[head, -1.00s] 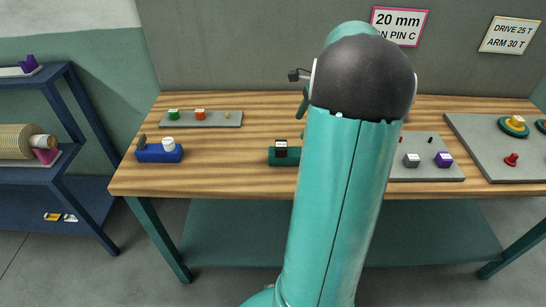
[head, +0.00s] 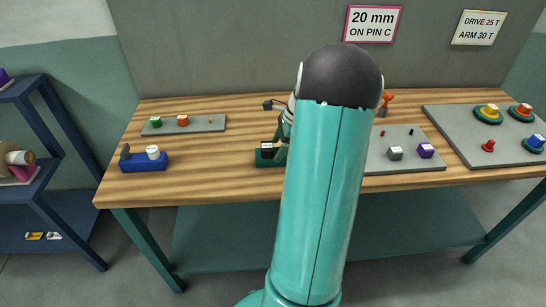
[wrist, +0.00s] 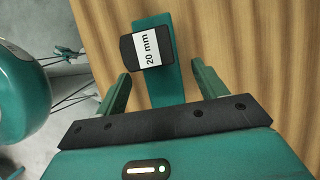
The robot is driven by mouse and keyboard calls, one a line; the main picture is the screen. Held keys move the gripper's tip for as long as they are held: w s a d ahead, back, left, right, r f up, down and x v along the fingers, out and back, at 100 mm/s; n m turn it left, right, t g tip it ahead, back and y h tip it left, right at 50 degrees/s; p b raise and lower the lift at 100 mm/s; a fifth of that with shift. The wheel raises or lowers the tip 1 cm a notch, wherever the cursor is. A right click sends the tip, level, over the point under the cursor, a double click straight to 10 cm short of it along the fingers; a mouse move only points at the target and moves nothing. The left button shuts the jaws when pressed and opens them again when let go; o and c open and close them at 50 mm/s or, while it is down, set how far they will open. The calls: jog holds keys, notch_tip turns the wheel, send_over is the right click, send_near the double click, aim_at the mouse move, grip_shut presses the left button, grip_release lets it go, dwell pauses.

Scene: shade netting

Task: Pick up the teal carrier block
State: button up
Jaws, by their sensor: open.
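The teal carrier block (head: 263,161) lies on the wooden table left of my arm in the head view, its right part hidden by my arm. In the wrist view the teal carrier block (wrist: 166,90) is a long bar with a black piece (wrist: 128,48) labelled "20 mm" on it. My gripper (wrist: 161,70) is open, with one finger on each side of the bar in the picture and gaps between them. No grip on the block shows. In the head view my gripper (head: 284,134) is above the block, partly hidden by my arm.
A blue block (head: 143,163) with a white-topped piece stands at the table's left. A grey plate (head: 205,124) with small coloured pieces lies behind it. More grey plates (head: 380,163) with pieces lie to the right. Bare wood (head: 215,170) lies between the blue and teal blocks.

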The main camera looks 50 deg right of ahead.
jog(key=x, duration=0.4)
jog(key=shift+w+a+f, duration=0.1)
jog(key=shift+w+f, duration=0.1)
grip_shut()
